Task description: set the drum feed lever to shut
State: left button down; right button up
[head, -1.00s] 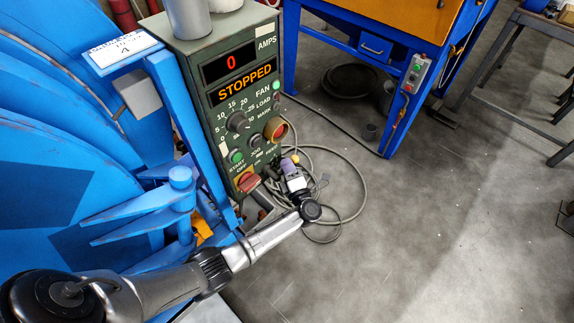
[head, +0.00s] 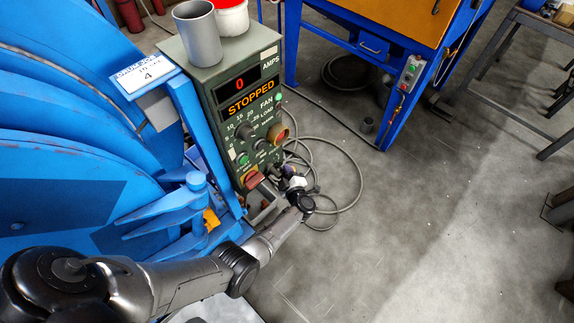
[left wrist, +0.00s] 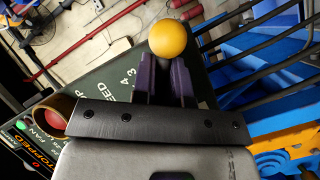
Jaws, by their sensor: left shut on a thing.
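The drum feed lever's yellow ball knob (left wrist: 174,38) shows in the left wrist view at the tips of my left gripper (left wrist: 166,78). The purple fingers are shut on the lever just below the ball. The lever's shaft is hidden by the fingers. A number scale with 4 and 3 and part of the word FEED lie on the green panel beside it. In the head view my left gripper (head: 287,173) is low at the right side of the green control box (head: 220,120), and I cannot make out the knob there. My right gripper is not in view.
The box's display (head: 250,104) reads STOPPED, with 0 amps above. A red emergency button (head: 278,133) and a red switch (head: 252,178) are close to the gripper. A grey cup (head: 198,35) stands on the box. A cable (head: 352,180) lies on the floor.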

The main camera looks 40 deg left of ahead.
pick_arm(q)
jog(key=shift+s+f+m+g+h+p, duration=0.3)
jog(key=shift+m+p, duration=0.2)
jog(key=shift+m, duration=0.1)
jog(key=shift+f, duration=0.15)
jog(key=c, duration=1.2)
grip_release()
jog(key=shift+o, duration=0.2)
jog(key=shift+d, duration=0.1)
jog(key=shift+s+d+r, duration=0.1)
jog(key=shift+r, duration=0.1)
jog(key=p+v, duration=0.3)
jog(key=v, duration=0.4)
